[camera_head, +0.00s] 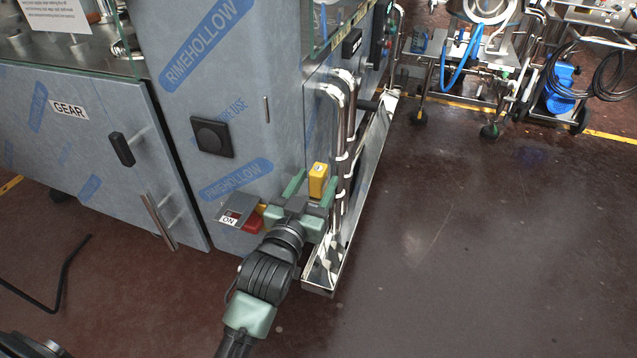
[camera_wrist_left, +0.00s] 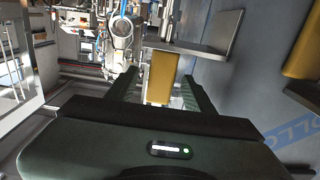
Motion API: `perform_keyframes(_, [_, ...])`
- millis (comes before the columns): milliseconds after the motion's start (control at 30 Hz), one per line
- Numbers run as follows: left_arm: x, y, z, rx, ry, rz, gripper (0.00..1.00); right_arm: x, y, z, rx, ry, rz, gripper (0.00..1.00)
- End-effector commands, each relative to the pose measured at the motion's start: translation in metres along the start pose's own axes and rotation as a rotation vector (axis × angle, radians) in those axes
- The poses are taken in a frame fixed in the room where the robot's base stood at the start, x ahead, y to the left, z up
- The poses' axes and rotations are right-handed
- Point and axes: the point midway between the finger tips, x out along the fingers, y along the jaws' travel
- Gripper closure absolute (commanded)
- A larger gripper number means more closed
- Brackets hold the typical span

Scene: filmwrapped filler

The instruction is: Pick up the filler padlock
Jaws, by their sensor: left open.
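The yellow padlock (camera_head: 318,180) shows upright at the lower right corner of the blue film-wrapped machine, beside the steel pipes. My left gripper (camera_head: 311,188) is open, with its fingers on either side of the padlock. In the left wrist view the padlock (camera_wrist_left: 162,78) stands between the two open fingers of my left gripper (camera_wrist_left: 160,88). A gap shows between the padlock and the right finger there. I cannot tell whether either finger touches it. The padlock's lower end is partly hidden by the gripper in the head view. My right gripper is not in view.
A grey plate marked ON with a red part (camera_head: 253,222) sits close left of my gripper. Steel pipes (camera_head: 347,130) and a metal channel (camera_head: 350,215) run just right of it. A grey metal bracket (camera_wrist_left: 215,35) lies near the padlock. Open floor (camera_head: 480,240) is at right.

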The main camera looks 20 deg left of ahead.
Motion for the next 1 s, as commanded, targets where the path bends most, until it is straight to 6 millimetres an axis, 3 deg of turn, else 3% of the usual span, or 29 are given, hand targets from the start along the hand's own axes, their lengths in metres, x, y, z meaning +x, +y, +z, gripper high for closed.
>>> perform_keyframes(133, [0.017, 0.0, 0.001, 0.001, 0.0, 0.0, 0.47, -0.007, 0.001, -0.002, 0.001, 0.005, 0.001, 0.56])
perform_keyframes(400, [0.019, 0.0, 0.001, 0.0, -0.002, 0.0, 0.47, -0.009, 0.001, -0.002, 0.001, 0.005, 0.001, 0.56])
perform_keyframes(600, [0.019, 0.0, 0.001, 0.0, -0.001, 0.0, 1.0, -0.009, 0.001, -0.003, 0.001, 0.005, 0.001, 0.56])
perform_keyframes(1000, [0.019, 0.0, -0.003, 0.0, 0.001, 0.0, 1.0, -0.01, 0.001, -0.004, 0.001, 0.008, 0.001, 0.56])
